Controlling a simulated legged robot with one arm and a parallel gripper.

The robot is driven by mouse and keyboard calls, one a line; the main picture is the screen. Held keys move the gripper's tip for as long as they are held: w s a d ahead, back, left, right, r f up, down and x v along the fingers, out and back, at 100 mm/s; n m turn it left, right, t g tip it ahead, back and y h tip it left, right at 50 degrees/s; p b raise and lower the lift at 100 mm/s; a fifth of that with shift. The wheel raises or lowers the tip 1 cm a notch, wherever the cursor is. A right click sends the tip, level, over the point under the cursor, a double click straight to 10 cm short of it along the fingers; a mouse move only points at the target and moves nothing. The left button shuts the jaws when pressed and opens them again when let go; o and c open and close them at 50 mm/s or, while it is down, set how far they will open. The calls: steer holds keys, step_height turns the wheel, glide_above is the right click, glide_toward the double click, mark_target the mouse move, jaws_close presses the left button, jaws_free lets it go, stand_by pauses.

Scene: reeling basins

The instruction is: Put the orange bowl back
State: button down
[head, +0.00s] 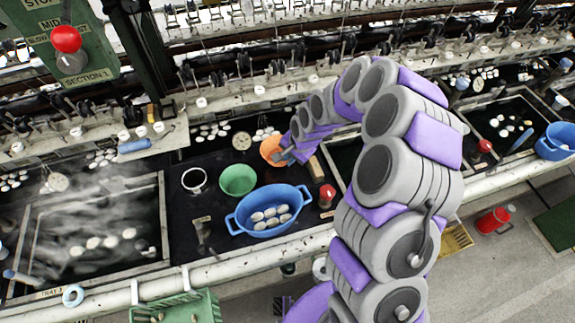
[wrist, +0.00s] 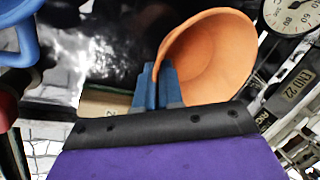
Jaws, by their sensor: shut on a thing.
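The orange bowl (head: 270,150) is at the back of the dark counter in the head view, partly hidden by my gripper (head: 284,156). In the wrist view the orange bowl (wrist: 212,55) is large and tilted, with its hollow showing. My gripper (wrist: 158,85) is shut on the bowl's near rim, with blue fingers on the wall. I cannot tell whether the bowl touches the counter.
A green bowl (head: 238,180) and a blue basin (head: 268,226) with several white cocoons stand in front. A white ring (head: 194,180) is left of the green bowl. A red-topped item (head: 327,195) and a tan block (head: 313,167) are to the right. A dial (wrist: 291,14) is beside the bowl.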

mark_target(285, 164)
steer(key=shift+f, duration=0.45)
steer(key=x, duration=0.3)
steer(key=shift+s+a+f+b, duration=0.1)
steer(key=shift+s+a+b, duration=0.2)
steer(key=shift+b, duration=0.1)
steer(key=shift+a, duration=0.3)
steer(key=c, duration=1.6)
jaws_free()
steer(key=shift+d, duration=0.1)
steer(key=o, duration=0.3)
steer(key=shift+d, duration=0.75)
steer(key=shift+a+r, duration=0.45)
steer(key=shift+r, duration=0.2)
steer(key=shift+p+v, duration=1.05)
steer(key=shift+v, duration=4.4)
